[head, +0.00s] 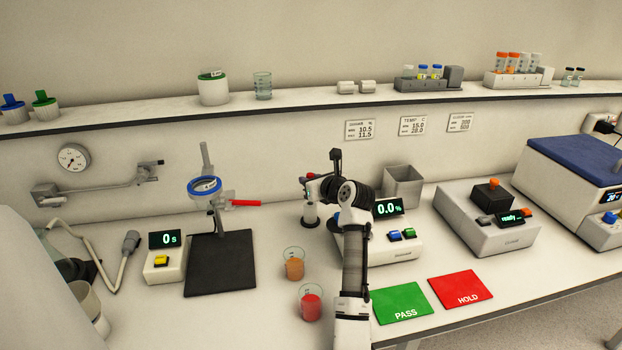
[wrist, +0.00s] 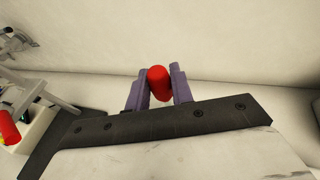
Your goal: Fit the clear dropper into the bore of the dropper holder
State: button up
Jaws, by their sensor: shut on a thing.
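My gripper (wrist: 158,85) is shut on the red bulb (wrist: 159,83) of the dropper, with one purple finger on each side. In the head view my gripper (head: 308,181) is at the back of the bench, left of the 0.0 % instrument. A small pale upright cylinder, seemingly the dropper holder (head: 310,214), stands just below it. Whether the dropper's tip touches or enters the bore cannot be told.
Beakers of orange (head: 294,268) and red liquid (head: 311,306) stand in front. A ring stand with a red handle (head: 246,203) is at left. The 0.0 % instrument (head: 383,250) and a grey bin (head: 402,187) are at right. A shelf (head: 300,104) runs above.

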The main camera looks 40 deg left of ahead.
jog(key=shift+f, duration=0.9)
jog(key=o, duration=0.8)
jog(key=shift+c, duration=0.2)
jog(key=b+v, duration=0.3)
jog(key=v, duration=1.1)
jog(key=shift+a+b, duration=0.1)
jog(key=shift+b, duration=0.3)
jog(key=shift+r, duration=0.1)
